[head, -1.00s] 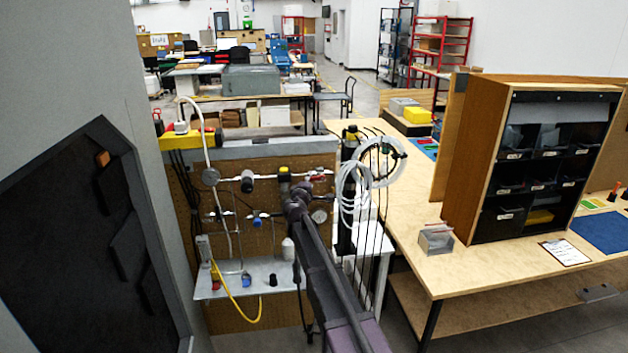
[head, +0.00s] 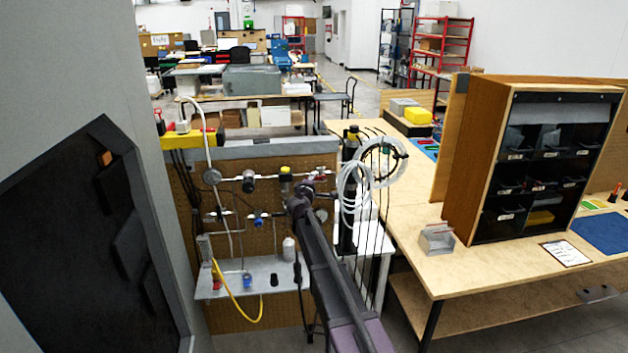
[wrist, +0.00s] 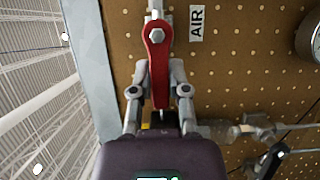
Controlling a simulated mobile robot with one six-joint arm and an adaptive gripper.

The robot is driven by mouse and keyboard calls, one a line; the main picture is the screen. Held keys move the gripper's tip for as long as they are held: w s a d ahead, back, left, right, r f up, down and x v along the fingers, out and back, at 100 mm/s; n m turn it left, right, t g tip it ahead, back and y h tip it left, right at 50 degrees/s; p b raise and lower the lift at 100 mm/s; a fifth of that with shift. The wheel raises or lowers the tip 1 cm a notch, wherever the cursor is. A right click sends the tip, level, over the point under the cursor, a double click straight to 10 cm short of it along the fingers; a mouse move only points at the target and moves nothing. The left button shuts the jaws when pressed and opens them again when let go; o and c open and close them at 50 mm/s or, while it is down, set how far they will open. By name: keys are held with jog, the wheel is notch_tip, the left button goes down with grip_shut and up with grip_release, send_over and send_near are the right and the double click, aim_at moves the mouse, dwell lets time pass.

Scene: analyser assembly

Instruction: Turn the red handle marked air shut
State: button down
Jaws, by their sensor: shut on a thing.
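The red handle (wrist: 158,65) fills the upper middle of the wrist view. It is bolted at its upper end and lies in line with the short pipe above it. A white label reading AIR (wrist: 197,23) is on the brown pegboard just right of the bolt. My gripper (wrist: 154,97) is shut on the handle's free end, one finger on each side. In the head view my gripper (head: 298,203) is in front of the pegboard panel, and its fingers are hard to make out. A small patch of the red handle (head: 320,179) shows just beyond it.
A pressure gauge (wrist: 310,38) sits right of the label in the wrist view. The panel (head: 265,235) carries pipes, a yellow-capped fitting (head: 285,174) and a small shelf (head: 225,291). Coiled white hose (head: 355,190) hangs close right of my arm. A workbench (head: 410,235) stands further right.

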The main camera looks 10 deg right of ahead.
aim_at(323, 176)
jog(key=shift+a+r+m+p, duration=0.25)
jog(key=shift+m+p, duration=0.15)
jog(key=shift+p, duration=0.1)
jog(key=r+m+g+y+p, duration=0.1)
jog(key=m+p, duration=0.1)
jog(key=shift+p, duration=0.3)
jog(key=m+p, duration=0.1)
jog(key=p, duration=0.1)
jog(key=r+m+g+y+p, duration=0.1)
jog(key=m, duration=0.1)
jog(key=shift+w+d+r+m+y+p, duration=0.1)
jog(key=shift+d+r+m+y+p, duration=0.1)
jog(key=shift+d+m+y+p, duration=0.15)
jog(key=d+m+y+p, duration=0.1)
jog(key=m, duration=0.1)
jog(key=r+m+y+p, duration=0.1)
jog(key=m+p, duration=0.1)
jog(key=shift+d+g, duration=0.35)
jog(key=shift+g, duration=0.05)
jog(key=shift+d+r+m+y+p, duration=0.1)
jog(key=shift+d+m+y+p, duration=0.25)
jog(key=shift+m+y, duration=0.35)
jog(key=shift+d+m+y+p, duration=0.1)
jog(key=shift+d+m+y, duration=0.35)
jog(key=shift+m, duration=0.4)
jog(key=c, duration=0.6)
grip_release()
